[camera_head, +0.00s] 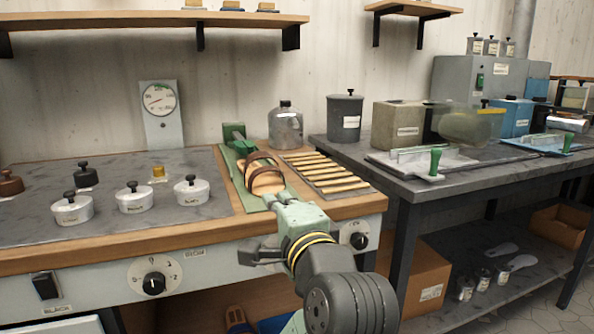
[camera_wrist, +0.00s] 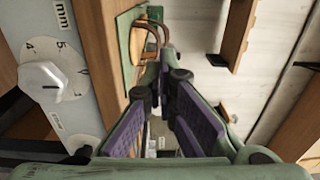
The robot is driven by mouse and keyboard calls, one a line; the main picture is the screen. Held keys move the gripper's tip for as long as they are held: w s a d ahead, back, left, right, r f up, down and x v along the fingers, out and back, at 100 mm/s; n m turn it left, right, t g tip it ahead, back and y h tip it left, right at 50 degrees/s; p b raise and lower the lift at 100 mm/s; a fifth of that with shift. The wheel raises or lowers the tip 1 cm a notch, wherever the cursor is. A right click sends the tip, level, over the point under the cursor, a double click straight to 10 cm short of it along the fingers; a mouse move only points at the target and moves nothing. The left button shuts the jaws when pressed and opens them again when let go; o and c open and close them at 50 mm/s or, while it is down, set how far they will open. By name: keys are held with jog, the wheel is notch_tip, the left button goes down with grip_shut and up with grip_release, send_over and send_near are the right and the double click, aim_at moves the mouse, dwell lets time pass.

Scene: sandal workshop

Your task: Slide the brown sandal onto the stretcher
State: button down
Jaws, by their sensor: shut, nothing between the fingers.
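The brown sandal (camera_head: 266,183), with a tan sole and dark brown straps, lies on the green stretcher (camera_head: 242,188) at the right part of the left bench. A taller green block stands at the stretcher's far end. My gripper (camera_head: 284,198) is shut and empty, with its tips close to the sandal's near end; I cannot tell whether they touch it. In the wrist view the shut fingers (camera_wrist: 160,58) point towards the sandal's brown straps (camera_wrist: 149,33), partly hiding them. I cannot tell how far the sandal sits on the stretcher.
A row of wooden slats (camera_head: 327,174) lies right of the stretcher. Lidded pots (camera_head: 134,199) are at left. A second bench (camera_head: 450,187) stands at right. A knob (camera_wrist: 43,79) is on the bench front.

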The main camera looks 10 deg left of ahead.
jog(key=p, duration=1.2)
send_near(250, 162)
jog(key=shift+w+a+f, duration=0.15)
jog(key=shift+w+f, duration=0.05)
jog(key=shift+w, duration=0.35)
jog(key=shift+w+a+f, duration=0.2)
jog(key=shift+w, duration=0.4)
jog(key=p+x, duration=0.1)
jog(key=x, duration=1)
jog(key=shift+w+a+f, duration=0.1)
jog(key=shift+w+a, duration=0.15)
jog(key=shift+w, duration=0.05)
jog(key=shift+s+d, duration=0.15)
